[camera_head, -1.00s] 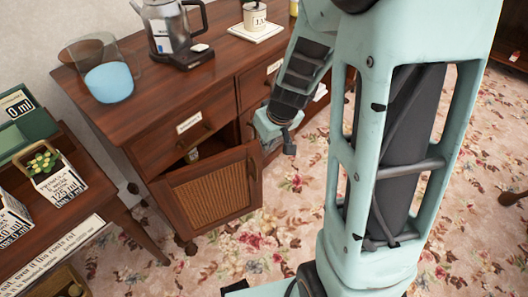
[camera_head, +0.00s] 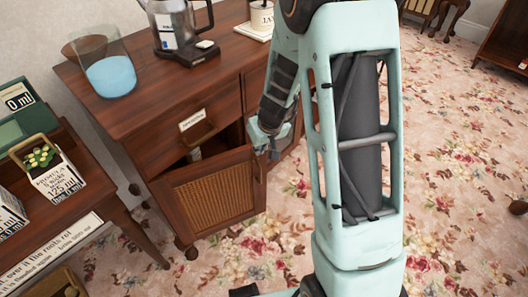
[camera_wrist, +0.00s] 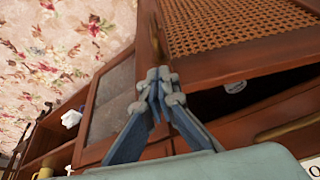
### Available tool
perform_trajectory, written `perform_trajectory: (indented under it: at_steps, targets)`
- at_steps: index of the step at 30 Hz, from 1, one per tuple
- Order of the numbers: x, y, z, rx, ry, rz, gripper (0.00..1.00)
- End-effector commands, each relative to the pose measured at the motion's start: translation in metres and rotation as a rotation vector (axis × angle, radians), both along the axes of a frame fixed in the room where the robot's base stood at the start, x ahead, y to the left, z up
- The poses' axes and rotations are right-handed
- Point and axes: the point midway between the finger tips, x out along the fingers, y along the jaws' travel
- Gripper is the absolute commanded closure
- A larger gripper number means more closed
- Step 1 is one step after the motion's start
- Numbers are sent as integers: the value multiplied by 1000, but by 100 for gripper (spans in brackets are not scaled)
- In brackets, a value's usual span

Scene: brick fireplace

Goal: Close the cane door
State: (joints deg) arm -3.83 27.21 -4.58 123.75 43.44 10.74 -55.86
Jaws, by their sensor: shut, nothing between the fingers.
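The cane door (camera_head: 213,197) is a reddish-brown wooden frame with a woven cane panel. It stands ajar at the lower left of the wooden cabinet (camera_head: 140,106), with a dark gap above it. My gripper (camera_head: 270,150) is at the door's upper right corner, partly hidden by my arm. In the wrist view my gripper's fingertips (camera_wrist: 159,77) are together and empty, beside the door's edge. The cane door (camera_wrist: 235,28) fills the upper right there, with the dark cabinet inside showing below it. I cannot tell whether the fingers touch the door.
A glass jug with blue liquid (camera_head: 108,70) and a kettle (camera_head: 180,30) stand on the cabinet top. A side table (camera_head: 112,212) with labelled boxes is at the left. A grey-panelled door (camera_wrist: 110,95) shows in the wrist view. Flowered carpet (camera_head: 460,190) is open at the right.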

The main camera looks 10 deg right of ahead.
Motion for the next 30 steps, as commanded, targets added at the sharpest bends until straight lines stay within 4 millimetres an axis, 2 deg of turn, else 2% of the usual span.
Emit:
perform_trajectory:
  at_steps: [17,30]
  targets:
    - [12,3,-1,1,0,17,100]
    - [81,24,-1,1,-2,224,100]
